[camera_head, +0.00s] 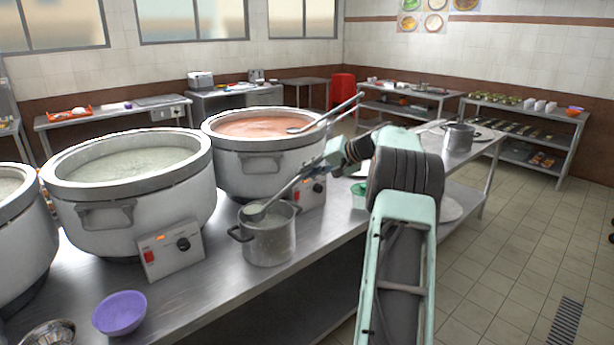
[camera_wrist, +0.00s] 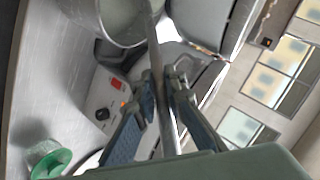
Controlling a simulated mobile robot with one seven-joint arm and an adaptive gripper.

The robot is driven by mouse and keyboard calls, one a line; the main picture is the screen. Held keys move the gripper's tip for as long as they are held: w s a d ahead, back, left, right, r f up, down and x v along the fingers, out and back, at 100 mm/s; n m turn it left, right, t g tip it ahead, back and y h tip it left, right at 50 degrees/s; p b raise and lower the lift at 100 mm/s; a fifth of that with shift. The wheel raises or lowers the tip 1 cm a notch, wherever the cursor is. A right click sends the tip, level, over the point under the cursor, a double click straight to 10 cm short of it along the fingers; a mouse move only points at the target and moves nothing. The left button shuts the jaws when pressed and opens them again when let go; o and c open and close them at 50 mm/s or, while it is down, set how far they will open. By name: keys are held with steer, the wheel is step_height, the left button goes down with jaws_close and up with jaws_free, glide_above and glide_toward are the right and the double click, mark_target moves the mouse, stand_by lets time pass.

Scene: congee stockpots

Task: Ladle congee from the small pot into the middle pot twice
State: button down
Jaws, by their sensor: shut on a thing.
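The small steel pot (camera_head: 270,243) stands on the metal table, in front of the large pots. A ladle (camera_head: 284,191) slants into it, its bowl inside the pot's rim at the left; how deep the bowl sits is hard to tell. My gripper (camera_head: 326,160) is shut on the ladle's handle, up and to the right of the small pot. In the wrist view my gripper (camera_wrist: 166,82) has the ladle handle (camera_wrist: 157,62) between its fingers, with the small pot (camera_wrist: 122,22) at the top. The middle pot (camera_head: 140,208), holding pale congee, stands left of the small pot.
A large pot (camera_head: 262,170) with reddish content and its own ladle stands behind. Another large pot (camera_head: 22,245) is cut off at the left. A purple bowl (camera_head: 120,313) and metal bowl lie at the front. Control boxes (camera_head: 172,256) front the pots. A green container (camera_wrist: 48,160) is nearby.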

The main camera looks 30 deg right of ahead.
steer(key=shift+r+p, duration=2.85)
steer(key=shift+r, duration=1.7)
steer(key=shift+f+b, duration=0.15)
steer(key=shift+b, duration=0.35)
steer(key=shift+t+y+b, duration=0.5)
steer(key=shift+b, duration=0.35)
steer(key=shift+m, duration=0.3)
